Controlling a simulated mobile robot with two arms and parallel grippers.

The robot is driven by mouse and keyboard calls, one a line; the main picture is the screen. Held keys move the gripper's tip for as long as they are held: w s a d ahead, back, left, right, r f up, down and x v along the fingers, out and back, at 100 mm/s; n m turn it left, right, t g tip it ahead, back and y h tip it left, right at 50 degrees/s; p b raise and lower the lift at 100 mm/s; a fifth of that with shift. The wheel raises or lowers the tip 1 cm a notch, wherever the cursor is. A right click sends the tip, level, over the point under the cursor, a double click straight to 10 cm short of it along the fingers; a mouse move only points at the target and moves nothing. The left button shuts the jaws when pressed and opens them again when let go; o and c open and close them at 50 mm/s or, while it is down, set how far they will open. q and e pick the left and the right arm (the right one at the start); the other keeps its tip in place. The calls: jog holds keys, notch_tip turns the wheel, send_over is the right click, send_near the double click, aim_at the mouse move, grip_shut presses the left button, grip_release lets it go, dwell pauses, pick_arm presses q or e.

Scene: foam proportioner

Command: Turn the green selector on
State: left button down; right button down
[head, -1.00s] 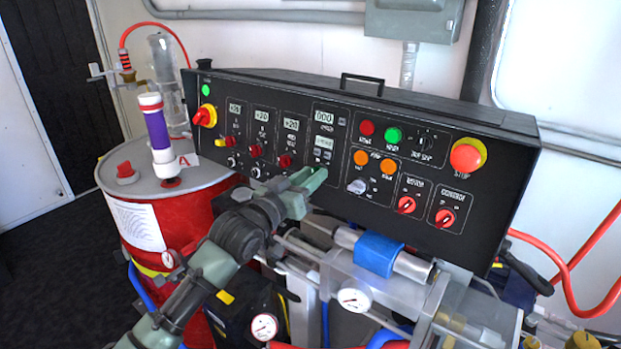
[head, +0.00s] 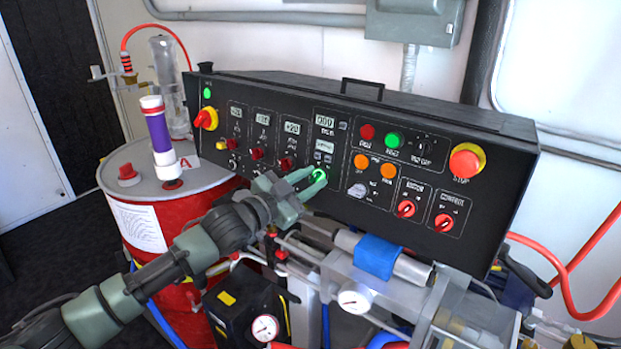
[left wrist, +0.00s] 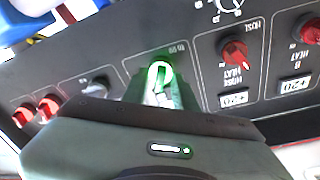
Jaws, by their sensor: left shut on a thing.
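The green selector (head: 319,175) is on the black control panel, under a small display, and its ring glows green. In the left wrist view the lit selector (left wrist: 159,73) sits between my fingers, with its pale handle partly covered. My left gripper (head: 312,181) is shut on the selector at the panel face. It also shows in the left wrist view (left wrist: 160,92), a finger on each side of the handle. The exact angle of the handle is hard to read. My right gripper is not in view.
Red hose heat knobs (head: 286,163) are just left of the selector, and a grey knob (head: 357,190) is to its right. A red stop button (head: 464,162) is at the far right. Metal pump parts with a blue band (head: 377,256) stand below the panel.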

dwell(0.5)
pick_arm(q)
jog(key=c, duration=1.5)
grip_release()
jog(key=b+v, duration=0.1)
jog(key=v, duration=0.7)
jog(key=shift+b, duration=0.35)
jog(key=shift+w, duration=0.1)
